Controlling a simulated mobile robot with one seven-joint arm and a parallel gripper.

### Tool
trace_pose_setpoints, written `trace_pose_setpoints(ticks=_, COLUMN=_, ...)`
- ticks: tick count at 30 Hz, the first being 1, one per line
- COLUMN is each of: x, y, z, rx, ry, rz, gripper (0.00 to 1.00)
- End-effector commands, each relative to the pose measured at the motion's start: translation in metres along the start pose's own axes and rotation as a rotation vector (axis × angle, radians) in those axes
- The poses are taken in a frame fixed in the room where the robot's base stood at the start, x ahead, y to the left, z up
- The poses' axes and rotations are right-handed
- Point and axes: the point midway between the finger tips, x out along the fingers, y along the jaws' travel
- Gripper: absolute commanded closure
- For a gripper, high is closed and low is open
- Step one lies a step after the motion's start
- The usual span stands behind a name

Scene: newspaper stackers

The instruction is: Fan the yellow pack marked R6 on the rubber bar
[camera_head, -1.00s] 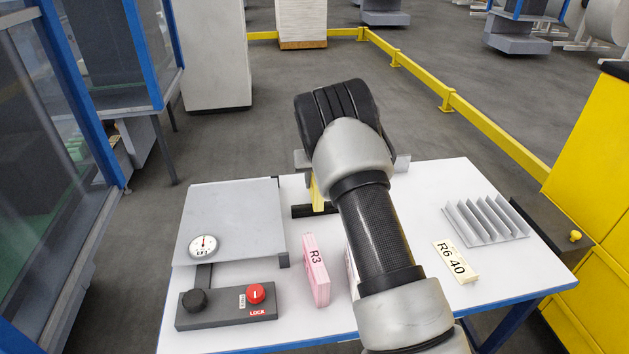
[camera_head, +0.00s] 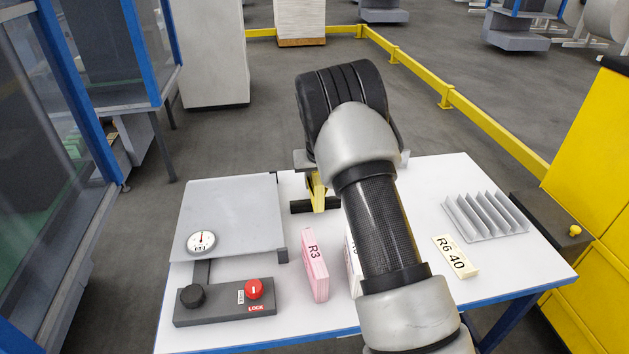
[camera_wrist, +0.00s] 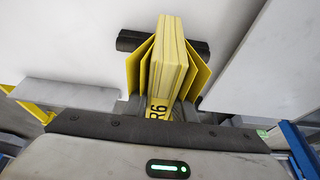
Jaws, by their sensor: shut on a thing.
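The yellow pack marked R6 (camera_wrist: 167,62) stands between the fingers of my gripper (camera_wrist: 158,108) in the wrist view, its label partly cut off below. My gripper is shut on its near end. Yellow leaves splay outward on both sides of the pack's middle block. The black rubber bar (camera_wrist: 197,46) lies across the pack's far end; contact is hard to tell. In the head view my arm hides most of the pack (camera_head: 318,190); a yellow part shows beside the rubber bar (camera_head: 300,207).
A pink R3 pack (camera_head: 315,268) stands on the white table (camera_head: 430,205), with another pack partly hidden by my arm. A grey plate (camera_head: 230,215), dial (camera_head: 201,242) and knob box (camera_head: 225,303) are left. A R6 40 card (camera_head: 455,257) and finned rack (camera_head: 487,217) are right.

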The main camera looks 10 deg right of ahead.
Motion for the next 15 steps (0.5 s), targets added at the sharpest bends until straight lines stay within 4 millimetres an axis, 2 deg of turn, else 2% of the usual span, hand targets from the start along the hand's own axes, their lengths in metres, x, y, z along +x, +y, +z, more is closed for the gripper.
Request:
trace_pose_setpoints(ticks=6, x=-0.001, y=0.000, z=0.011, rx=0.000, ry=-0.008, rz=-0.001, gripper=1.00)
trace_pose_setpoints(ticks=15, x=-0.004, y=0.000, z=0.016, rx=0.000, ry=-0.009, rz=-0.001, gripper=1.00)
